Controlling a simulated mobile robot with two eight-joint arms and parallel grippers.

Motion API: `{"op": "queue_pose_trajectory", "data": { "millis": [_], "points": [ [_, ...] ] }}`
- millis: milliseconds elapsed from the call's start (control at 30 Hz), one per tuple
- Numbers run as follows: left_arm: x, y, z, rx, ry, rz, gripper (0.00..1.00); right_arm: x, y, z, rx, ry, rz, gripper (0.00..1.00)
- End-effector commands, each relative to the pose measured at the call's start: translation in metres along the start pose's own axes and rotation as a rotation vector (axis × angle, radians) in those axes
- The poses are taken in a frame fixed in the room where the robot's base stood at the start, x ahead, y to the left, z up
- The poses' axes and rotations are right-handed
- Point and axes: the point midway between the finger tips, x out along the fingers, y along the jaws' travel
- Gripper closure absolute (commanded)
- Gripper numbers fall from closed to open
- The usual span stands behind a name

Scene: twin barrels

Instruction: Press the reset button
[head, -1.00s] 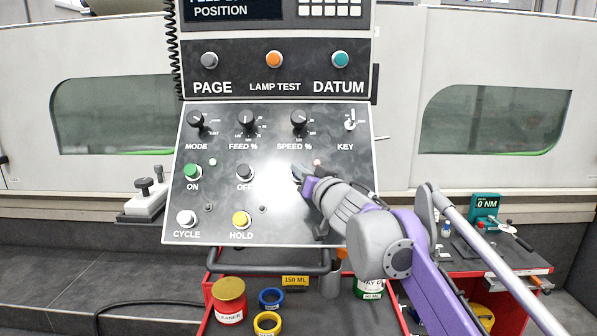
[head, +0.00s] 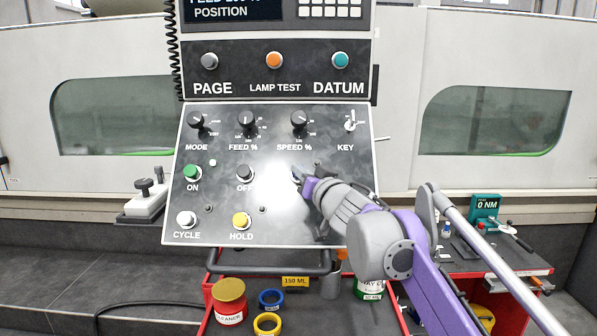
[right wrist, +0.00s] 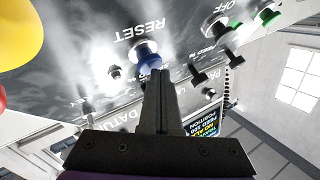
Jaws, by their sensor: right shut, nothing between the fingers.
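The blue reset button (right wrist: 149,55) shows in the right wrist view, with the word RESET upside down beside it. My right gripper (right wrist: 158,74) is shut and empty. Its fingertips overlap the near edge of the blue button in that view and look to be at it; I cannot tell how far it is pressed in. In the head view my right gripper (head: 303,177) is at the sloped control panel (head: 275,215), right of the OFF button (head: 244,173), and hides most of the reset button. My left gripper is not in view.
The ON button (head: 192,172), CYCLE button (head: 186,219) and HOLD button (head: 241,220) are on the panel's left half. Knobs and a key switch (head: 350,121) sit above. A yellow and red part (right wrist: 20,45) is at the wrist view's left edge. Cans and tape rolls stand below.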

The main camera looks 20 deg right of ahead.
Motion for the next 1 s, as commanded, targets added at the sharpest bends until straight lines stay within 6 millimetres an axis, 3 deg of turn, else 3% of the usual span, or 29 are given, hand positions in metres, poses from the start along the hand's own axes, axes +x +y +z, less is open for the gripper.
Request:
{"op": "queue_pose_trajectory", "data": {
  "millis": [567,1000],
  "points": [
    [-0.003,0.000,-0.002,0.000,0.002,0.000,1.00,-0.010,-0.007,-0.008,0.000,0.000,-0.001,1.00],
    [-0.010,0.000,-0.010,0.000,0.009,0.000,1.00,-0.038,-0.029,-0.029,0.001,0.001,-0.002,1.00]
  ]
}}
